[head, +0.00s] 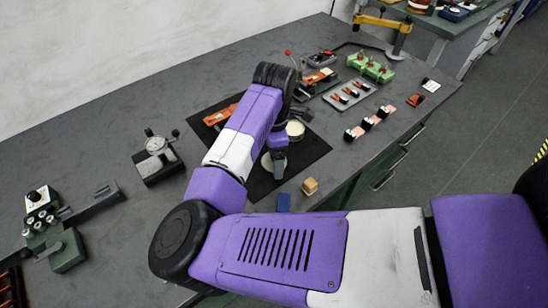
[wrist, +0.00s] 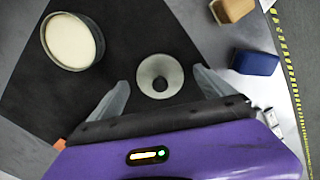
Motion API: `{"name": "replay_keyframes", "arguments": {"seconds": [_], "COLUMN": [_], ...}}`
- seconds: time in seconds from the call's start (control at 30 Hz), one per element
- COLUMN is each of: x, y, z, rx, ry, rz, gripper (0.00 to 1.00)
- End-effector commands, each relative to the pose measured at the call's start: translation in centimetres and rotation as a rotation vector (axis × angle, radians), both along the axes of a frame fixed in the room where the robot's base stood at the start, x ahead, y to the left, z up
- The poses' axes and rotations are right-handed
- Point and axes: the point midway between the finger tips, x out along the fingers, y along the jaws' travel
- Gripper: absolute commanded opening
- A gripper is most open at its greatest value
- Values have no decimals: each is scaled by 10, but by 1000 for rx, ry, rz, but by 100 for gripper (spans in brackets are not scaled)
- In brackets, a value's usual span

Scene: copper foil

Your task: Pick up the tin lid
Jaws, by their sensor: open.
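The tin lid (wrist: 174,72) is a pale round disc with a dark knob in its middle, lying on the black mat (wrist: 150,28). In the wrist view it sits between the tips of my open gripper (wrist: 160,78), with a gap on both sides. In the head view the lid (head: 266,161) is partly hidden behind my gripper (head: 279,162). The round tin (wrist: 70,42), cream inside, stands on the mat up and left of the lid in the wrist view; it also shows in the head view (head: 296,129).
A blue block (wrist: 255,62) and a wooden block (wrist: 232,9) lie to the right of the lid in the wrist view.

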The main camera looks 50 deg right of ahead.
Motion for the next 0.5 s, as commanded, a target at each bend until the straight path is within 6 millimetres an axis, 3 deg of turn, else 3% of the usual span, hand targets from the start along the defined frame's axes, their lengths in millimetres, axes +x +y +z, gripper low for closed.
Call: {"name": "replay_keyframes", "arguments": {"seconds": [0.27, 0.5], "x": [0, 0], "y": [0, 0], "z": [-3, -3], "rx": [0, 0], "ry": [0, 0], "rz": [0, 0], "gripper": [93, 45]}}
